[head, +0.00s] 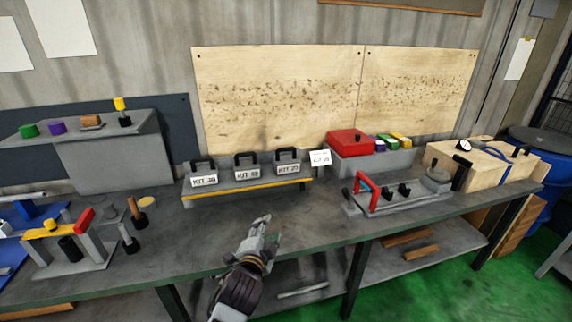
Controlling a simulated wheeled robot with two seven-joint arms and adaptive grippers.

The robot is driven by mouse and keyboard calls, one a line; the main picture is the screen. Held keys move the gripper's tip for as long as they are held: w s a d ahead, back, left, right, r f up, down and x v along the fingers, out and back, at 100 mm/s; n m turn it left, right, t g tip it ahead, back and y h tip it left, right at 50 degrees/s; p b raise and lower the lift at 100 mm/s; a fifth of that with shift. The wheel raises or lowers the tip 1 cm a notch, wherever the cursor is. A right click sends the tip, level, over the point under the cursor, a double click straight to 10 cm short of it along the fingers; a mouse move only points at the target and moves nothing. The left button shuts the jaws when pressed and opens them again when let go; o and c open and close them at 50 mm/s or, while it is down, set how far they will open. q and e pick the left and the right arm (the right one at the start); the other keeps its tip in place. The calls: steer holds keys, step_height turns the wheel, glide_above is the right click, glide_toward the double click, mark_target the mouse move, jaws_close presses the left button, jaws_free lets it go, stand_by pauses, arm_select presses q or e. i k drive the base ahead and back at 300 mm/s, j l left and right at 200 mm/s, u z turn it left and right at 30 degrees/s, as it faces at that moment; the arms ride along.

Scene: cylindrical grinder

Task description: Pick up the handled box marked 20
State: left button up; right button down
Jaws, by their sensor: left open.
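Three grey handled boxes with dark handles stand in a row on a low stand with a yellow front edge (248,190): a left box (202,175), a middle box (247,168) and a right box (288,163). Each has a white label with small, reversed-looking lettering; I cannot surely tell which is marked 20. My left gripper (269,228) is open and empty near the bench's front edge, in front of the stand and apart from all the boxes. My right gripper is not in view.
A small white card (320,159) stands right of the boxes. A red box (349,143) and a fixture with a red handle (367,186) are further right. A yellow-topped fixture (57,229) is at left. The bench top (190,230) is clear before the stand.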

mark_target(281, 166)
steer(key=i+l, duration=0.15)
steer(key=i, duration=0.35)
steer(key=i+l, duration=0.1)
steer(key=i, duration=0.4)
steer(key=i+l, duration=0.15)
steer(key=i, duration=0.35)
